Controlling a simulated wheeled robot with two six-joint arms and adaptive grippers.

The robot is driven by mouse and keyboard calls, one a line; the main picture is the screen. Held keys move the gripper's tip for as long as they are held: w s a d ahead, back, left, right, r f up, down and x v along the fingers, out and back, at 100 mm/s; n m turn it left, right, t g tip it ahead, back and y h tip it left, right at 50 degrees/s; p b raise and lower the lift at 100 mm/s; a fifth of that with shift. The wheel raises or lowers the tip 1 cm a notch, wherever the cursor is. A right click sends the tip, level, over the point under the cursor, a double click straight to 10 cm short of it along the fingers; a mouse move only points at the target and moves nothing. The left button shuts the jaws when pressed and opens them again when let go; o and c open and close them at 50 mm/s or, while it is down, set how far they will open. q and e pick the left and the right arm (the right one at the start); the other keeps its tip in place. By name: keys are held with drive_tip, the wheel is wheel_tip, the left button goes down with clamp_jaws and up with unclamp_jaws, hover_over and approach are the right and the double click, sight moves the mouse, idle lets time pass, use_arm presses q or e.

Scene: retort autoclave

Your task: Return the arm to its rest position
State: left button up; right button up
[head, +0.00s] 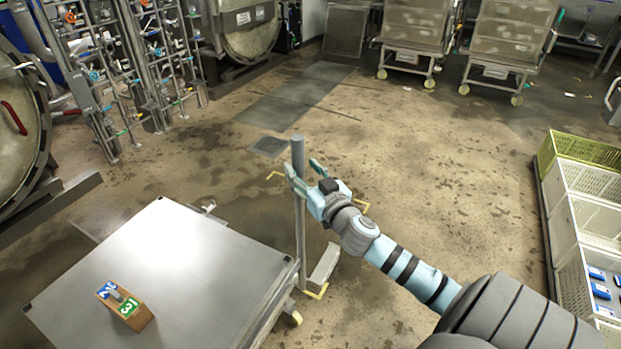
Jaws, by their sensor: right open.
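My right gripper (302,176) reaches in from the lower right and is open. Its fingers are at the upper part of an upright grey post (299,215), which stands beside the cart's right edge. From this view I cannot tell whether the fingers touch the post or are only close to it. My left gripper is not in view.
A metal-topped cart (170,265) with a wooden block bearing number tags (126,306) stands at lower left. Stacked crates (590,220) line the right side. Round autoclave doors (245,30) and pipework (120,70) stand at back left, wheeled trolleys (415,30) at the back. The middle floor is clear.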

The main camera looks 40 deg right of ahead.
drive_tip(key=v, duration=0.5)
drive_tip(key=shift+s, duration=0.15)
